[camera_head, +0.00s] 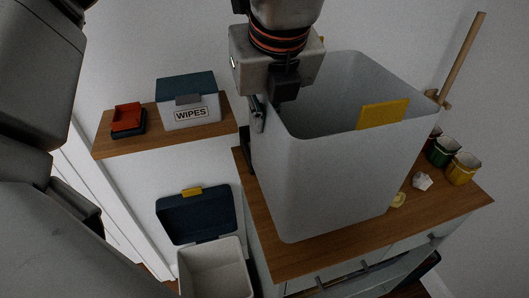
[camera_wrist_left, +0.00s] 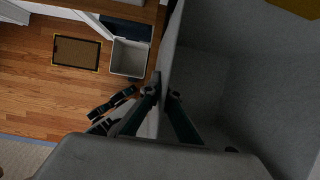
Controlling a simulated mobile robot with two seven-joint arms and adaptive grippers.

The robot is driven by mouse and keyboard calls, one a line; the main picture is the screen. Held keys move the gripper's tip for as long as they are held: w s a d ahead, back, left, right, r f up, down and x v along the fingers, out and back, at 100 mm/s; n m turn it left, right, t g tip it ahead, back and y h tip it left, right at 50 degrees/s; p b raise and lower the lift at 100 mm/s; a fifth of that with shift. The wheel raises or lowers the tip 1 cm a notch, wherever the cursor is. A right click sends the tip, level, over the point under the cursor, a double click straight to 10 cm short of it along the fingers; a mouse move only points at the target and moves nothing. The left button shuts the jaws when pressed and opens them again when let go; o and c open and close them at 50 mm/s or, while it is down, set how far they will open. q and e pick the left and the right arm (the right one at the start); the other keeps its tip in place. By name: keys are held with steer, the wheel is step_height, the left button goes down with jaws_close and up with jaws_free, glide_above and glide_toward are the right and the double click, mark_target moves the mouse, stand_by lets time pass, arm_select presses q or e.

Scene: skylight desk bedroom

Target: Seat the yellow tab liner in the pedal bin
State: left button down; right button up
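The yellow tab liner is a large pale grey open-topped box (camera_head: 330,185) with a yellow tab (camera_head: 382,114) on its far right rim. My left gripper (camera_head: 268,106) is at its near left rim. In the left wrist view the fingers (camera_wrist_left: 163,93) pinch the liner wall (camera_wrist_left: 172,50), one outside and one inside. The liner looks raised in front of the wooden counter. The pedal bin (camera_head: 214,268) stands below at lower left, its dark blue lid (camera_head: 197,217) open; it also shows in the left wrist view (camera_wrist_left: 128,58). My right gripper is not visible.
A wooden shelf (camera_head: 160,134) holds a wipes box (camera_head: 188,103) and a red and dark item (camera_head: 127,118). The counter (camera_head: 470,198) holds green (camera_head: 440,150) and yellow cups (camera_head: 462,168) and crumpled paper (camera_head: 422,181). A mat (camera_wrist_left: 77,52) lies on the floor beside the bin.

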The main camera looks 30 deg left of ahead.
mark_target(263, 154)
arm_select(q)
step_height(263, 154, down, 8)
stand_by(0.5)
steer(key=shift+f, duration=0.2)
steer(key=c, duration=2.3)
jaws_free()
steer(key=shift+r, duration=0.1)
